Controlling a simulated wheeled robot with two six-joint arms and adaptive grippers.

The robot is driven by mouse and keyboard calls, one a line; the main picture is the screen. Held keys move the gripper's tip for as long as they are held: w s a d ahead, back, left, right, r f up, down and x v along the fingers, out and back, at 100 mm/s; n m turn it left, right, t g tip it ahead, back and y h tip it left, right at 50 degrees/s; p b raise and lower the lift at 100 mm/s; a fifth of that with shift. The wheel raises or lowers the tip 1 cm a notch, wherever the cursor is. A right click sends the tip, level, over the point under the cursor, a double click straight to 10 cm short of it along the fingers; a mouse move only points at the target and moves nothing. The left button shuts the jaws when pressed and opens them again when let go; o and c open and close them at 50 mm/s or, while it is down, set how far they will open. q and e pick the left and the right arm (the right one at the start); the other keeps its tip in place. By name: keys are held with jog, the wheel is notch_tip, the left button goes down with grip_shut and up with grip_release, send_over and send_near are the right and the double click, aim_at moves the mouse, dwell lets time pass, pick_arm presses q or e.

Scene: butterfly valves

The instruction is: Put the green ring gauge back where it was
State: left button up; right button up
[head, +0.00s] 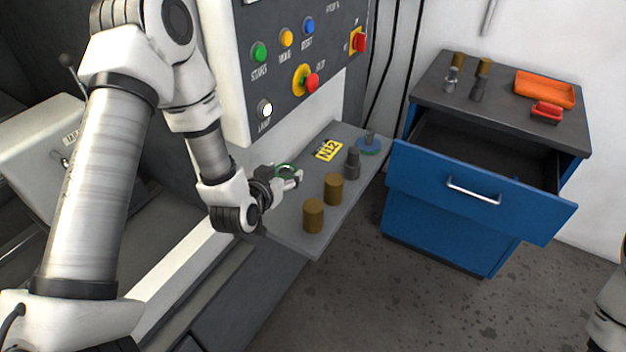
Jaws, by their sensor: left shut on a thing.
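The green ring gauge (287,168) is a thin green ring at the fingers of my left gripper (292,178). My left gripper is shut on it and holds it over the left part of the grey shelf (292,238) below the control panel. The fingers hide part of the ring. A blue disc (368,149) with a grey post lies at the far end of the shelf. My right gripper is not in view; only a piece of my right arm shows at the right edge.
Two brown cylinders (313,215) (333,188), a dark grey fitting (352,163) and a yellow N12 label (328,150) are on the shelf. A blue cabinet (440,218) stands to the right, its drawer (480,193) open. An orange tray (545,88) and several small parts sit on top.

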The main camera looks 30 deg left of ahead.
aim_at(287, 208)
pick_arm(q)
notch_tip(287, 208, down, 9)
jog(key=shift+d+f+p, duration=0.1)
jog(key=shift+d+p, duration=0.05)
jog(key=shift+p, duration=0.3)
jog(key=shift+w, duration=0.1)
jog(key=shift+d+f, duration=0.1)
jog(key=shift+d, duration=0.05)
jog(key=shift+f, duration=0.15)
jog(key=o, duration=1.3)
